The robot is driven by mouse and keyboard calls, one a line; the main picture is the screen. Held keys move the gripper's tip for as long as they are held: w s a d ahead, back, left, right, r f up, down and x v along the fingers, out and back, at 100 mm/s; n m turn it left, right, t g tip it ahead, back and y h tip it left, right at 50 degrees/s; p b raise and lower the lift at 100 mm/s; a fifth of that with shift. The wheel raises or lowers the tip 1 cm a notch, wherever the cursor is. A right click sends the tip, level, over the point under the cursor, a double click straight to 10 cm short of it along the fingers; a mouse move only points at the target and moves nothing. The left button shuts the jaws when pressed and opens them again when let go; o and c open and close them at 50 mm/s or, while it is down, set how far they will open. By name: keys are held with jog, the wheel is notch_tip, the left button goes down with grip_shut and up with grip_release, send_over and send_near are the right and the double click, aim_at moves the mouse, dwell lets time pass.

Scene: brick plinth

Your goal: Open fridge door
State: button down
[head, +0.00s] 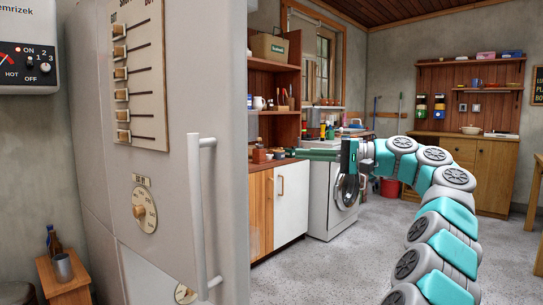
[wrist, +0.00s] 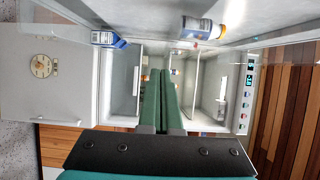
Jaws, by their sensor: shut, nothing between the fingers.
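The fridge door (head: 178,110) fills the left of the head view, pale grey, with sliders, a dial and a long white upright handle (head: 197,215). My gripper (head: 287,154) is shut and empty, its green fingers level beyond the door's right edge and apart from the handle. In the wrist view, turned sideways, the gripper (wrist: 161,73) points at the open fridge compartment (wrist: 212,80). Shelves and dividers show inside. The door's inner side (wrist: 140,14) runs along the top, so the door stands open. Contact between fingers and door cannot be told.
A blue bottle (wrist: 107,39) and a blue-white container (wrist: 201,27) sit by the door's inner side. A closed lower panel with a dial (wrist: 43,66) adjoins the compartment. A washing machine (head: 325,200) and cabinets (head: 291,205) stand behind. Open floor (head: 335,265) lies between door and arm.

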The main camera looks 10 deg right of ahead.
jog(key=w+a+b, duration=0.1)
jog(key=a+b, duration=0.3)
jog(key=a, duration=0.6)
jog(key=shift+a, duration=0.4)
jog(key=shift+s+a+b, duration=0.1)
jog(key=shift+s+b, duration=0.05)
jog(key=shift+b, duration=0.2)
